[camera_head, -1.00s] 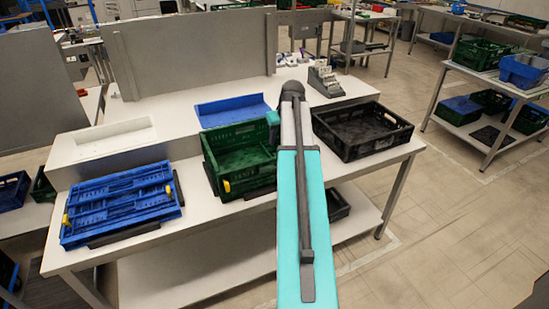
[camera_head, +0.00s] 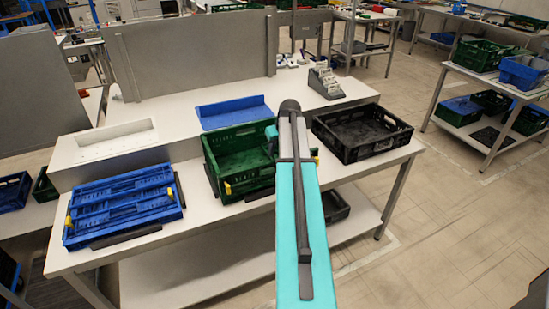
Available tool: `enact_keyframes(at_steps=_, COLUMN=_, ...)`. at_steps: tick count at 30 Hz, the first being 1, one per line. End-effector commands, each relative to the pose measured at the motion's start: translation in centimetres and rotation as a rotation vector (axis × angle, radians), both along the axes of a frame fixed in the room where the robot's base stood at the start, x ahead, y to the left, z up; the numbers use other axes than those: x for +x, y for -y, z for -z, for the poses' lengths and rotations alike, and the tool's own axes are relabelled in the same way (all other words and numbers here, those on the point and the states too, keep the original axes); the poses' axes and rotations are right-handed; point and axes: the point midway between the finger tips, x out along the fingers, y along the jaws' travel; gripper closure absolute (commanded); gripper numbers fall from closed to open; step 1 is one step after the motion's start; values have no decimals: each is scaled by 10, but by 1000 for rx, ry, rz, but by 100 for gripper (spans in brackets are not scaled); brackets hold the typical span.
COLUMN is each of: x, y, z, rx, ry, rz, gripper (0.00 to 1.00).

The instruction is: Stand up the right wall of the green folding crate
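The green folding crate (camera_head: 240,137) sits in the middle of the white table, with its back and left walls standing. Yellow latches show at its front left corner and near its right side. My arm passes in front of its right side and hides most of the right wall, so I cannot tell how that wall stands. My gripper (camera_head: 272,131) shows only as a small teal part beside the arm's end, at the crate's right edge. Its fingers are hidden, and I cannot see whether it touches the wall.
A folded blue crate (camera_head: 123,207) lies to the left on the table. A black crate (camera_head: 360,131) stands close to the right of my arm. A blue tray (camera_head: 234,112) lies behind the green crate. A grey card holder (camera_head: 325,82) stands at the back.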

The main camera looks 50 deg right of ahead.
Motion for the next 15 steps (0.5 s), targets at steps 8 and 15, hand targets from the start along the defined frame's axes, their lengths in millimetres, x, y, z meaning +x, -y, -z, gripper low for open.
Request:
enact_keyframes(at_steps=8, x=12, y=5, z=28, rx=0, ry=0, rz=0, gripper=64)
enact_keyframes(at_steps=15, x=20, y=9, z=51, rx=1, ry=-1, rz=1, gripper=64)
